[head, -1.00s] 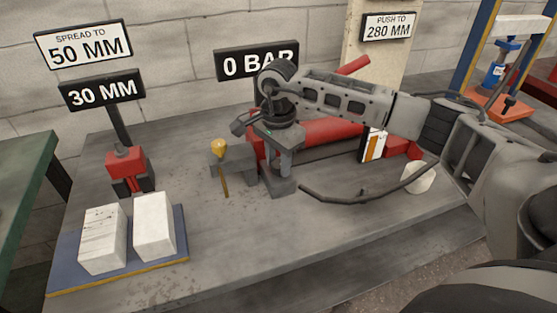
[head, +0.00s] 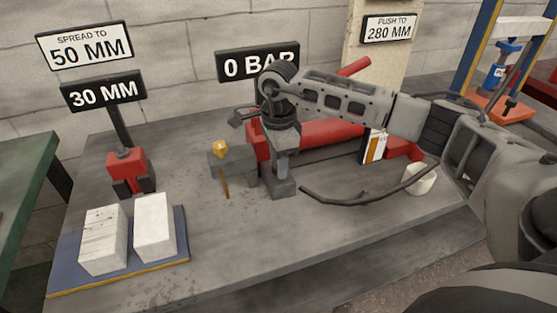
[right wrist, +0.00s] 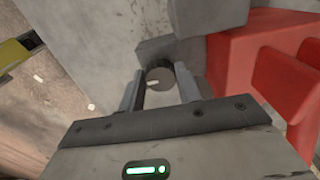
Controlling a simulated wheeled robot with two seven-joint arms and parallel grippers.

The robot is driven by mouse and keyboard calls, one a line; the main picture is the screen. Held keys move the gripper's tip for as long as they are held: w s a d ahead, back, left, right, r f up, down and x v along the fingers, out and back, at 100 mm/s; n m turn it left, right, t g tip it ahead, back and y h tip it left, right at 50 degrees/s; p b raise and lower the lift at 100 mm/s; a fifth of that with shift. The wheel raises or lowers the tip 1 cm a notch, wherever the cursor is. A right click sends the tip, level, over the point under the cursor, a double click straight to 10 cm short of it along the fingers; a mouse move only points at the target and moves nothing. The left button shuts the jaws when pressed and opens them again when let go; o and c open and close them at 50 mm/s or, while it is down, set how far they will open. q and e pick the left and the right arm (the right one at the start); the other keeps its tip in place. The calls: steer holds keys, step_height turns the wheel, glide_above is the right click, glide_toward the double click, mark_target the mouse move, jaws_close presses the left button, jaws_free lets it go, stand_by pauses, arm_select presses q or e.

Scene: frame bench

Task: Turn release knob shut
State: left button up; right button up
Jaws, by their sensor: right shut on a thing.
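The release knob (right wrist: 160,76) is a dark round knob with a pale mark, at the middle of the right wrist view. My right gripper (right wrist: 160,92) is shut on it, one finger on each side. In the head view my right gripper (head: 282,160) points down at the grey block beside the red pump; the knob is hidden there behind the gripper. The sign above the pump reads 0 BAR (head: 257,63). My left gripper is in neither view.
A grey block with a brass fitting (head: 220,149) stands left of the gripper. A red spreader (head: 126,163) and two pale blocks (head: 154,226) on a blue tray (head: 183,250) are further left. A dark hose or lever (head: 345,198) lies to the right. The front bench is clear.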

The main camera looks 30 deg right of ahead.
steer(key=shift+d, duration=0.1)
steer(key=o, duration=0.9)
steer(key=shift+o, duration=0.3)
steer(key=shift+r, duration=0.1)
step_height(320, 180, up, 16)
steer(key=shift+s, duration=0.1)
